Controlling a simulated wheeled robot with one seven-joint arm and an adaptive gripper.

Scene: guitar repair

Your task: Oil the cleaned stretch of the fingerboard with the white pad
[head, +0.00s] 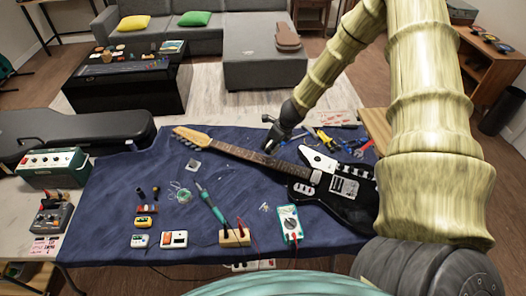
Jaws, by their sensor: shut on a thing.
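The guitar lies on the blue cloth, its black and white body (335,185) at the right and its headstock pointing to the upper left. Its brown fingerboard (236,152) runs slantwise between them. I cannot tell whether that thing touches the strings. The white pad does not show clearly. A small grey square (193,167) lies on the cloth below the neck.
A soldering iron (212,206), a multimeter (289,223) and several small boxes stand along the front of the blue cloth (115,205). Pliers and other tools (328,141) lie behind the guitar body. A black guitar case (75,135) and a green amplifier (52,167) are at the left.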

